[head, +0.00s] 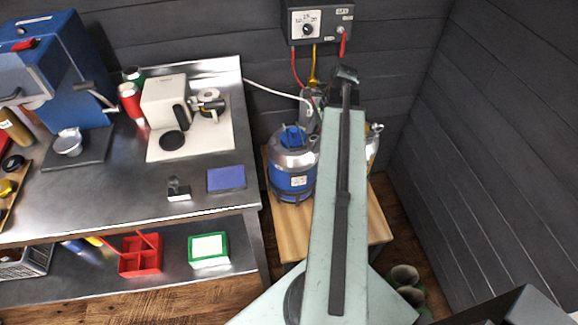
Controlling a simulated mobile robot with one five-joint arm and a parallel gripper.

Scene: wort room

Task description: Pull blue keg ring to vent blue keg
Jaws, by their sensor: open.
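The blue keg (292,172) stands upright on a wooden stand, left of my arm. It has a silver shoulder, a blue band with a white label and a blue fitting (292,137) on top. I cannot make out a separate ring on it. My arm reaches away from me across the stand, and its dark end, my gripper (345,75), is in front of the wall below the control box. My gripper is above and right of the blue keg in the picture, apart from it. Its fingers are small and hard to tell apart; nothing shows held.
The wooden stand (284,218) is partly hidden by my arm, as is another metal vessel (375,145). A wall control box (317,22) has red and yellow lines. A steel bench (110,200) is left. Green boots (405,280) stand at the lower right.

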